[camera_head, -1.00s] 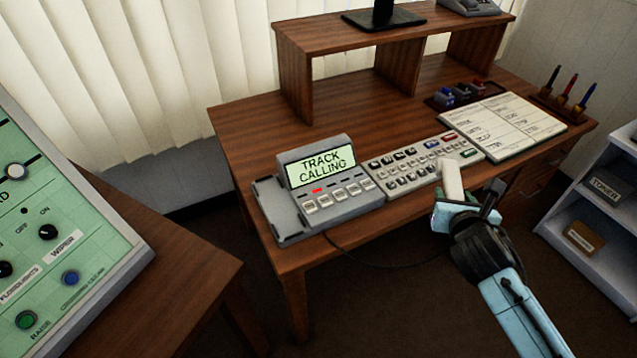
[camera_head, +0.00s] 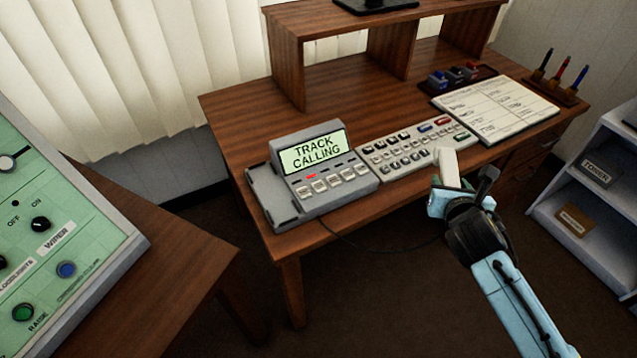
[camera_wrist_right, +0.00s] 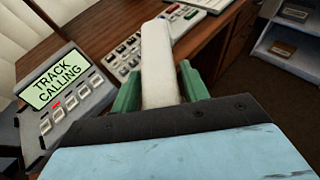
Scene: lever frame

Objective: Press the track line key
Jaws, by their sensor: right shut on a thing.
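The grey desk phone (camera_head: 318,180) sits at the front left of the wooden desk. Its screen (camera_head: 313,154) reads "TRACK CALLING" and a small red light glows below it, over a row of pale keys (camera_head: 333,181). The key labels are too small to read. The phone also shows at the left in the right wrist view (camera_wrist_right: 62,90). My right gripper (camera_head: 449,190) is shut on a white handset (camera_head: 447,167), in front of the desk and right of the phone. The handset also shows in the right wrist view (camera_wrist_right: 157,62). My left gripper is not in view.
A keypad panel (camera_head: 400,150) lies right of the phone, with a printed sheet (camera_head: 497,108) beyond it. A wooden shelf (camera_head: 290,70) stands at the back of the desk. A green control panel (camera_head: 60,235) is at the left. A dark cord hangs at the desk's front.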

